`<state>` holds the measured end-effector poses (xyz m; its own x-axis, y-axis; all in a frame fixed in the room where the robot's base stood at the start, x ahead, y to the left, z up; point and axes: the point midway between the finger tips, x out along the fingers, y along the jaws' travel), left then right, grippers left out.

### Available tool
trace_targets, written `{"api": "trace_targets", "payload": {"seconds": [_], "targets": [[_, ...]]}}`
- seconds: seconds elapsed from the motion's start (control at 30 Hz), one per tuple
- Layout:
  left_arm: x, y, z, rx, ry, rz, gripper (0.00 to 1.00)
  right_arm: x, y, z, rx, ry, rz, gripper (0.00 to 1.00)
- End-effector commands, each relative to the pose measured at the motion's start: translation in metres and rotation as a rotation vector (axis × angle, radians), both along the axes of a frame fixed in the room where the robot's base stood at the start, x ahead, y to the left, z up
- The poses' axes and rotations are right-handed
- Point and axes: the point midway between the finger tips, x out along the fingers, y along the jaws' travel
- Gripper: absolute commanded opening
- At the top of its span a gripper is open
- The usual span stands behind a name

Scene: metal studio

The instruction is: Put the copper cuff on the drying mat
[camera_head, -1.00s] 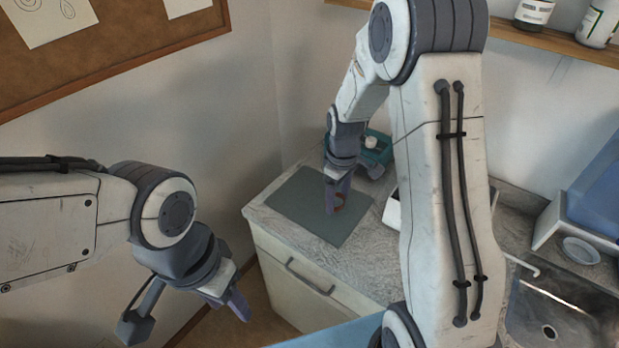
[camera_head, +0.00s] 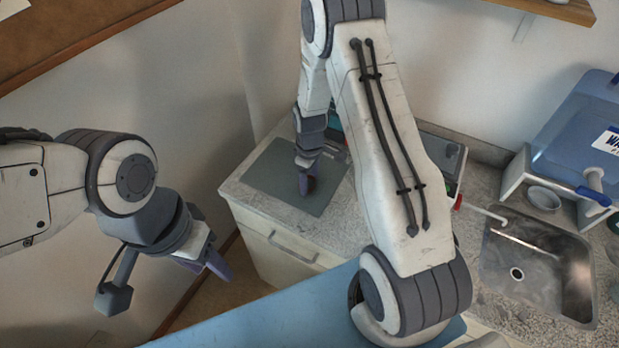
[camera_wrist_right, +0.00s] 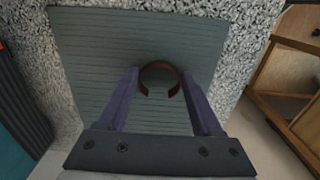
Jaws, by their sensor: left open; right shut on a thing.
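The copper cuff (camera_wrist_right: 159,69) is a dark reddish-brown open ring between the fingers of my right gripper (camera_wrist_right: 162,88) in the right wrist view. In the head view the cuff (camera_head: 311,184) is a small dark patch beside the fingertips of my right gripper (camera_head: 304,186). The gripper is shut on it, over the grey-green drying mat (camera_head: 262,170). The ribbed mat also fills the middle of the right wrist view (camera_wrist_right: 90,40). I cannot tell whether the cuff touches the mat. My left gripper (camera_head: 212,266) is open and empty, away from the counter.
The mat lies on a speckled stone counter (camera_head: 330,232) above a drawer. A steel sink (camera_head: 540,270) is at the right, with a blue container (camera_head: 580,140) behind it. My right arm hides part of the counter. Much of the mat is bare.

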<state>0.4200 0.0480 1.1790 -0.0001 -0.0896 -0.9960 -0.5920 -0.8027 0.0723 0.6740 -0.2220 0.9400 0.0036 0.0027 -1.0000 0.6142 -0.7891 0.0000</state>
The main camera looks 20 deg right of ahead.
Motion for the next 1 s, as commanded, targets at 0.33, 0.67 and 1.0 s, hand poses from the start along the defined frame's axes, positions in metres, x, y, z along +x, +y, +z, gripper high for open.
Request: {"api": "trace_targets", "payload": {"seconds": [0.33, 0.67, 1.0], "targets": [[0.000, 0.000, -0.003, 0.000, 0.000, 0.000, 0.50, 0.000, 0.000, -0.003, 0.000, 0.000, -0.001, 0.82], [0.000, 0.000, -0.003, 0.000, 0.000, 0.000, 0.50, 0.000, 0.000, -0.003, 0.000, 0.000, -0.001, 0.97], [0.000, 0.000, -0.013, 0.000, 0.000, -0.001, 0.50, 0.002, -0.001, 0.035, -0.001, -0.007, 0.000, 0.97]]}}
